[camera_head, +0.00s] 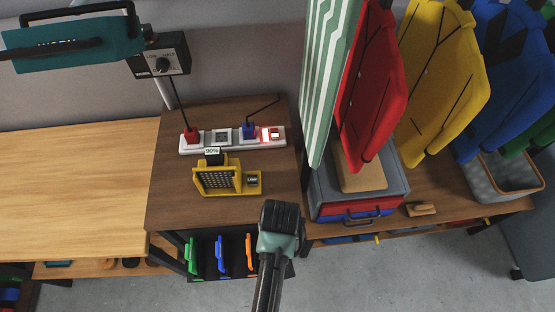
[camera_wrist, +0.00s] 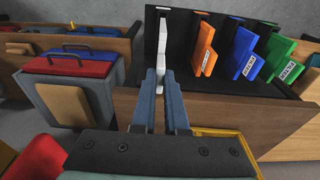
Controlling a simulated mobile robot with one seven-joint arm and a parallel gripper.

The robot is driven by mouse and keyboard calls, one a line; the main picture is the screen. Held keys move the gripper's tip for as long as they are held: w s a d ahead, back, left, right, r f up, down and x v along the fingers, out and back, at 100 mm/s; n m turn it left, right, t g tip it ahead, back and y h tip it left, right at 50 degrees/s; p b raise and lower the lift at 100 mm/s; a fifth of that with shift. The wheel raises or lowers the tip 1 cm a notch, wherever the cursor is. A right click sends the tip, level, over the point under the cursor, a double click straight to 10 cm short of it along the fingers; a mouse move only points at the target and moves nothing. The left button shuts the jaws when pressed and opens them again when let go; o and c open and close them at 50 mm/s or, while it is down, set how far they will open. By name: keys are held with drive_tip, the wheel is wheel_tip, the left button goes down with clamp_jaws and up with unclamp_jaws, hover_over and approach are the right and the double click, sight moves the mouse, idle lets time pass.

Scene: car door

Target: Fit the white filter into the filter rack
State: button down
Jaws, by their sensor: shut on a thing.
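The wrist view looks turned over, with the table at the bottom. My gripper (camera_wrist: 160,82) has its two grey-blue fingers closed on the lower end of the thin white filter (camera_wrist: 161,45). The filter stands upright in front of the dark wall of the black filter rack (camera_wrist: 219,18), to the left of the orange filter. I cannot tell how deep it sits or whether it touches the rack. In the head view the rack (camera_head: 207,264) hangs under the table. My arm covers the rack's right part there, and the white filter and fingertips are hidden.
Orange (camera_wrist: 204,45), blue (camera_wrist: 240,50) and green (camera_wrist: 277,58) filters stand in the rack. A yellow grille device (camera_head: 217,181) and a power strip (camera_head: 222,138) are on the brown table (camera_head: 170,210). A grey toolbox (camera_head: 325,193) stands to the right.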

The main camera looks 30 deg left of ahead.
drive_tip(key=shift+f+b, duration=2.15)
drive_tip(key=shift+f, duration=0.3)
drive_tip(key=shift+f, duration=0.15)
drive_tip(key=c, duration=0.9)
unclamp_jaws()
drive_tip(key=shift+c, duration=0.2)
drive_tip(key=r, duration=0.4)
drive_tip(key=s+r, duration=0.1)
drive_tip(key=r, duration=0.3)
drive_tip(key=d+r+p, duration=0.1)
drive_tip(key=r, duration=0.3)
drive_tip(key=shift+s+r, duration=0.15)
